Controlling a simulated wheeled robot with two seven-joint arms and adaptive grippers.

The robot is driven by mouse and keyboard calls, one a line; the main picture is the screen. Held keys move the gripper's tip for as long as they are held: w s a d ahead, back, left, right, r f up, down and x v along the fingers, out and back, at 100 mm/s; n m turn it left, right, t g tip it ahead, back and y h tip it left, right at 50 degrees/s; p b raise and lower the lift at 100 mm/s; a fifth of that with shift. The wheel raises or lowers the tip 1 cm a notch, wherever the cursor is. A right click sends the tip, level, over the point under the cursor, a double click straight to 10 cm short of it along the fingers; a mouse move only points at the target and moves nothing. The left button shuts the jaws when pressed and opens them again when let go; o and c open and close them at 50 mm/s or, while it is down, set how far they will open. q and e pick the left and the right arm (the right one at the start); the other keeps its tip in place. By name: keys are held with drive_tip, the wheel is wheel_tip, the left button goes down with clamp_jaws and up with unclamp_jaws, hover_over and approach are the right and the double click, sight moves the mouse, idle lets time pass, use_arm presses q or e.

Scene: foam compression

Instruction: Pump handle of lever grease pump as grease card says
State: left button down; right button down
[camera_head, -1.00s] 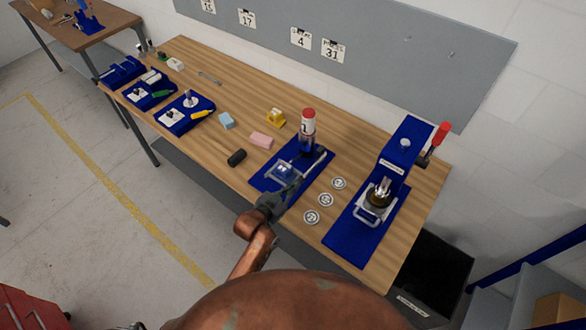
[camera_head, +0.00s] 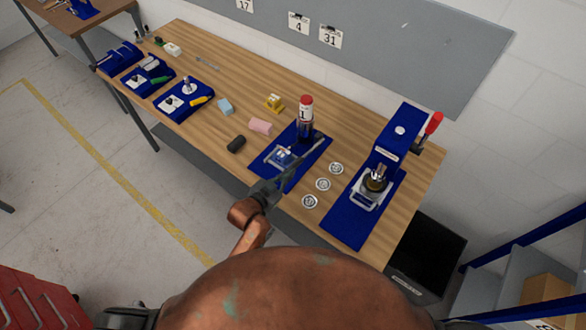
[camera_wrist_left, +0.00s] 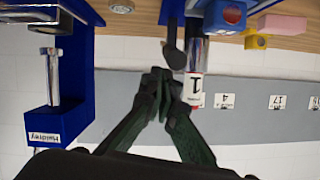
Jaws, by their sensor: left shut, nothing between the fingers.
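The lever grease pump stands on a blue base plate (camera_head: 310,158), with an upright cartridge (camera_head: 305,112) that has a red cap and a label "1". Its grey handle (camera_head: 317,146) slants out towards the near right. In the left wrist view, the handle's dark end (camera_wrist_left: 174,57) hangs beside the cartridge (camera_wrist_left: 194,90). My left gripper (camera_head: 284,180) is shut and empty at the near side of the pump. Its fingertips (camera_wrist_left: 159,76) are close to the handle's end; I cannot tell whether they touch. Number cards "4" (camera_head: 298,22) and "31" (camera_head: 331,36) hang on the wall; their small print is unreadable.
A blue press (camera_head: 397,140) with a red-handled lever stands to the right. Several round discs (camera_head: 323,184) lie between it and the pump.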

use_arm(q)
drive_tip(key=v, duration=0.6)
drive_tip(key=shift+s+a+b, duration=0.25)
drive_tip(key=shift+b, duration=0.2)
use_arm(e)
drive_tip(key=shift+s+f, duration=0.4)
drive_tip(key=shift+f, duration=0.2)
drive_tip(key=shift+w, duration=0.15)
